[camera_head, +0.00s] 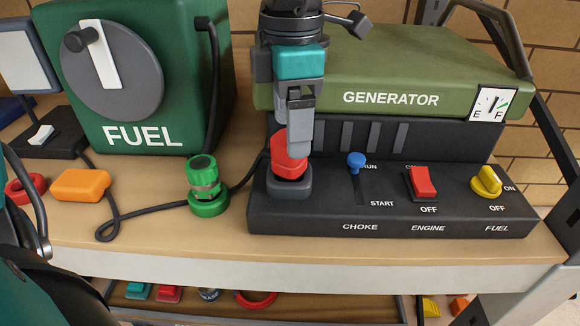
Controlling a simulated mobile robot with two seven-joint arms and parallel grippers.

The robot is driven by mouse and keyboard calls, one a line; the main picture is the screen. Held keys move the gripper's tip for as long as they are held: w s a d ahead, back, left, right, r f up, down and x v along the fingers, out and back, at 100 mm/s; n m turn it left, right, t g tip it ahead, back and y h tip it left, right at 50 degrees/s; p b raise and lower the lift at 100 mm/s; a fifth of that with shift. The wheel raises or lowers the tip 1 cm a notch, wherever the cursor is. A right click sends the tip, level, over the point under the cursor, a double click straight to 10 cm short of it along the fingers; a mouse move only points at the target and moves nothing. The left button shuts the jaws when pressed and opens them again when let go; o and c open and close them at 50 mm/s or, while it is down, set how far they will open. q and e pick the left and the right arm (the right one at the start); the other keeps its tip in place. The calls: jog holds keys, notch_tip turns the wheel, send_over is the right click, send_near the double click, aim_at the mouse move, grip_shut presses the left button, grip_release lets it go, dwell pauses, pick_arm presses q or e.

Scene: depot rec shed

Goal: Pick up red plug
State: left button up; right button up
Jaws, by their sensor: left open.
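The red plug (287,166) sits upright in a dark grey round-cornered socket (289,188) at the left end of the generator's black control panel. My left gripper (296,145) comes down from above and is open, with its fingers at the plug's upper part. The near finger covers the plug's upper right side. The far finger is mostly hidden, so I cannot tell whether the fingers touch the plug. My right gripper is not in view.
The green generator (440,70) stands behind the panel, with a blue choke lever (356,161), red engine switch (422,182) and yellow fuel knob (487,181). A lower shelf holds small parts.

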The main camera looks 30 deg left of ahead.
aim_at(288, 170)
pick_arm(q)
notch_tip(288, 170, down, 6)
jog(key=shift+s+a+r, duration=0.1)
jog(key=shift+s, duration=0.05)
dwell(0.3)
jog(key=c, duration=1.1)
